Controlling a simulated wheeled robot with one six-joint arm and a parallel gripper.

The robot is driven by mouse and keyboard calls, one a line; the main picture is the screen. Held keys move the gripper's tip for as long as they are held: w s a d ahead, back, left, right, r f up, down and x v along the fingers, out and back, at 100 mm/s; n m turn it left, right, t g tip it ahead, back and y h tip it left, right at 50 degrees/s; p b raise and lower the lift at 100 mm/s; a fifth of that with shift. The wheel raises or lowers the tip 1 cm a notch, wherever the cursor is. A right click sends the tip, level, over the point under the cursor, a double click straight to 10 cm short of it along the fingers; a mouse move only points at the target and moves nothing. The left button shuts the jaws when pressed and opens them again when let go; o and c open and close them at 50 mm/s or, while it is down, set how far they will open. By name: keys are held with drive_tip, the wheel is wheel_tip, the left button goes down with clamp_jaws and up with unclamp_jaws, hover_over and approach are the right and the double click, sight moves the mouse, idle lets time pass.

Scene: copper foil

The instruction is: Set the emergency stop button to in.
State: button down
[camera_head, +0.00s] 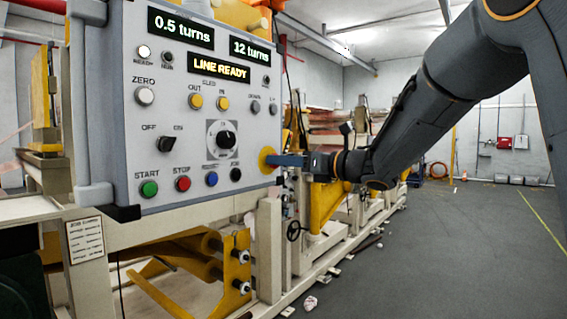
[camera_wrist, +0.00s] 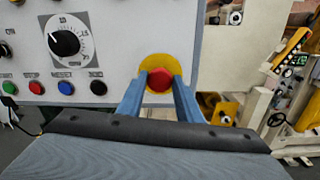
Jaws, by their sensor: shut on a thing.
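The emergency stop button is a red knob (camera_wrist: 159,80) on a round yellow plate (camera_wrist: 160,62), at the right edge of the grey control panel. In the head view the yellow plate (camera_head: 266,158) shows, while the red knob is hidden behind my fingers. My gripper (camera_head: 281,160) reaches the panel from the right. In the wrist view its two blue fingers stand on either side of the red knob and are shut on it. Whether the knob is pressed in or out cannot be told.
The panel (camera_head: 120,110) also carries a black dial (camera_head: 225,139), a green START button (camera_head: 149,188), a red STOP button (camera_head: 183,183) and a blue button (camera_head: 212,179) to the left. A display reads LINE READY (camera_head: 219,68). Open floor (camera_head: 450,240) lies to the right.

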drive_tip(key=shift+w+a+b, duration=0.1)
drive_tip(key=shift+b, duration=0.2)
drive_tip(key=shift+w+a+b, duration=0.2)
drive_tip(key=shift+b, duration=0.8)
drive_tip(key=shift+r, duration=0.1)
drive_tip(key=c, duration=1.3)
unclamp_jaws()
drive_tip(key=shift+a, duration=0.15)
drive_tip(key=shift+o, duration=0.2)
